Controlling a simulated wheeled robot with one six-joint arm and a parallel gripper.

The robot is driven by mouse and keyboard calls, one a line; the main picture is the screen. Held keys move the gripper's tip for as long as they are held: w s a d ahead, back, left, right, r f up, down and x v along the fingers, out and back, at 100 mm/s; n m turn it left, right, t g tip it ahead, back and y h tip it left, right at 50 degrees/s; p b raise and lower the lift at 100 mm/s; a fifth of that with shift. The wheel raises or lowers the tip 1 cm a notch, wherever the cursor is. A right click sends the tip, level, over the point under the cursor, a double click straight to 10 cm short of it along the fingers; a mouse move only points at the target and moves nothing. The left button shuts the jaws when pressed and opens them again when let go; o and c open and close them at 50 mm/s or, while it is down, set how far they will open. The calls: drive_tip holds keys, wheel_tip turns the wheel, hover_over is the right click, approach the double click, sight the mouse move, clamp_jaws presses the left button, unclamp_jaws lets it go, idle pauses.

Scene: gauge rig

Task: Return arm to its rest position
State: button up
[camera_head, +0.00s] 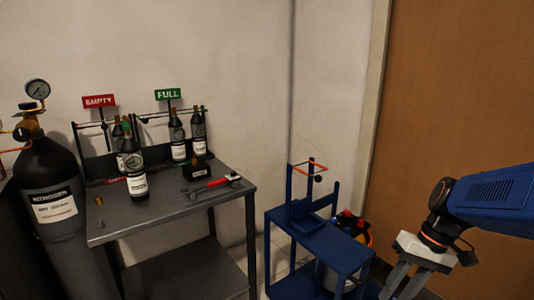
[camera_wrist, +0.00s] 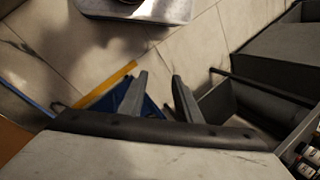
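My gripper (camera_head: 406,288) hangs at the lower right of the head view, below the blue arm link, with its fingers pointing down and cut off by the frame's bottom edge. The wrist view shows my gripper (camera_wrist: 160,82) with its two grey fingers apart and nothing between them. The fingers point over the tiled floor (camera_wrist: 200,40). In the head view my gripper is to the right of the blue cart (camera_head: 318,240) and apart from the grey workbench (camera_head: 165,218).
The workbench bears several dark bottles (camera_head: 136,182), a red-handled wrench (camera_head: 210,185), and EMPTY (camera_head: 99,101) and FULL (camera_head: 168,94) signs. A black nitrogen cylinder (camera_head: 50,170) stands at left. A brown door (camera_head: 460,90) is behind my arm. Open floor shows in the wrist view.

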drive_tip(key=s+a+r+t+h, duration=0.1)
drive_tip(key=s+r+t+h, duration=0.3)
drive_tip(key=s, duration=0.3)
drive_tip(key=shift+a+n+t, duration=0.35)
drive_tip(key=shift+n+t, duration=0.05)
drive_tip(key=shift+t, duration=0.5)
drive_tip(key=shift+s, duration=0.1)
idle(1.4)
